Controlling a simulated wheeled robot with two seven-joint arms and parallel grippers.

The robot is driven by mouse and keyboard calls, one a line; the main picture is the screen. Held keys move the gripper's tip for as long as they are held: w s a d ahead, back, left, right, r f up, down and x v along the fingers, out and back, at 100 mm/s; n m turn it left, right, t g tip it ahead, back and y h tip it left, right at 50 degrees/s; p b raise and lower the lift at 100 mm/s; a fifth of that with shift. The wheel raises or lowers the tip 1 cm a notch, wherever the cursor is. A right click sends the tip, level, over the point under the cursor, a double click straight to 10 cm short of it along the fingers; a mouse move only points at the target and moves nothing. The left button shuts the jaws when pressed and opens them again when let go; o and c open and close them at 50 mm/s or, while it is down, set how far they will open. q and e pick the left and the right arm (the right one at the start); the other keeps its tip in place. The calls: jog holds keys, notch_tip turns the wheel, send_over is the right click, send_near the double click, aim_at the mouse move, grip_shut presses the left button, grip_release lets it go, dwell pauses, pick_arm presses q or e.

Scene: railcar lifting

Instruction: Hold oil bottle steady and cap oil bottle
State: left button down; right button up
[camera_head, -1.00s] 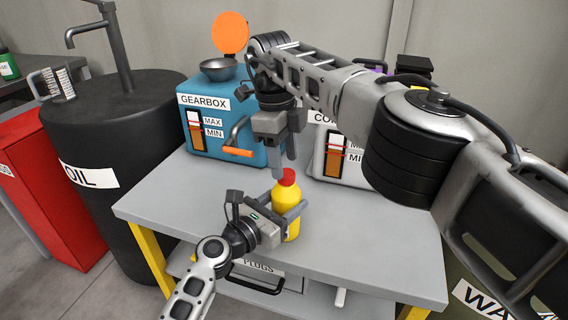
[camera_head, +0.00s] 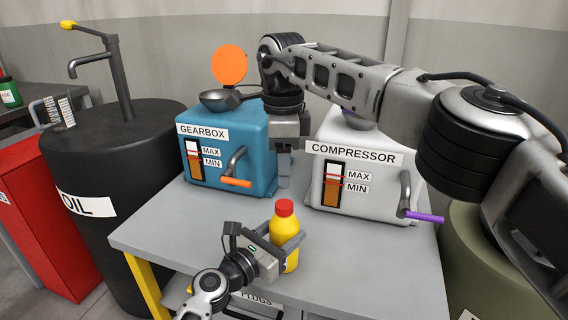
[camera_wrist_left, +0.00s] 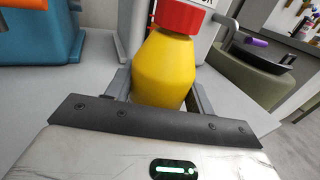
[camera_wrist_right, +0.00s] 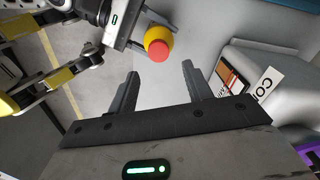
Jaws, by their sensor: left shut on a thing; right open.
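The yellow oil bottle (camera_head: 291,247) stands upright near the front edge of the grey table, with its red cap (camera_head: 285,208) seated on top. My left gripper (camera_head: 284,250) is shut on the bottle's body; the left wrist view shows the yellow body (camera_wrist_left: 165,72) between its fingers and the red cap (camera_wrist_left: 182,17) above. My right gripper (camera_head: 284,178) is open and empty, above and behind the bottle, in front of the gearbox. In the right wrist view the red cap (camera_wrist_right: 159,52) lies beyond the open fingers (camera_wrist_right: 160,88), apart from them.
The blue gearbox (camera_head: 225,160) with its orange-handled crank (camera_head: 236,182) and the white compressor (camera_head: 372,160) with its purple-handled crank (camera_head: 425,216) stand at the table's back. A black oil drum (camera_head: 120,150) is on the left. The table (camera_head: 190,225) is clear left of the bottle.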

aim_at(284, 203)
jog(key=shift+s+r+n, duration=0.1)
jog(key=shift+n, duration=0.2)
jog(key=shift+f, duration=4)
